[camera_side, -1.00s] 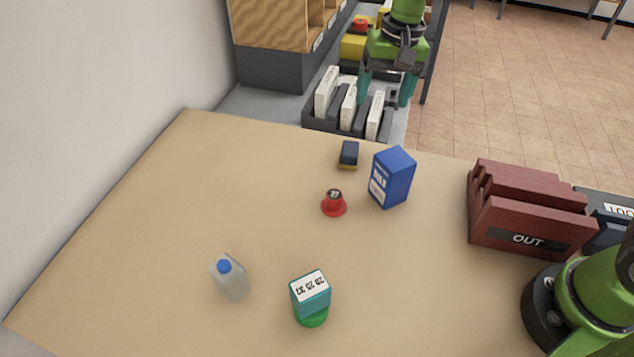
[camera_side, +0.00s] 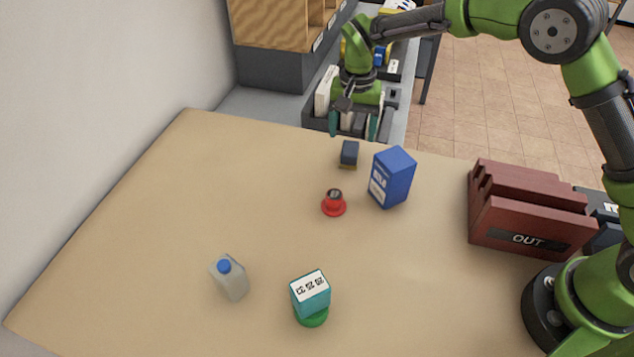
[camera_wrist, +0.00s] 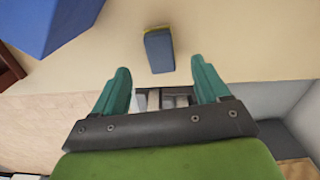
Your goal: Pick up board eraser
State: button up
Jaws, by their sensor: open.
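The board eraser (camera_side: 349,153) is a small dark blue-grey block with a yellowish layer, lying near the far edge of the tan table. It also shows in the wrist view (camera_wrist: 160,52), just beyond and between my fingertips. My gripper (camera_side: 354,136) is open and empty, with teal fingers, above and slightly behind the eraser at the table's far edge. In the wrist view my gripper (camera_wrist: 161,72) has its fingers spread wider than the eraser, and they do not touch it.
A blue box (camera_side: 391,178) stands close to the right of the eraser, and a red stamp-like object (camera_side: 334,203) sits in front. The left tabletop is free.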

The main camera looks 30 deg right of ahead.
aim_at(350, 148)
jog(key=shift+f, duration=3.05)
jog(key=shift+c, duration=0.4)
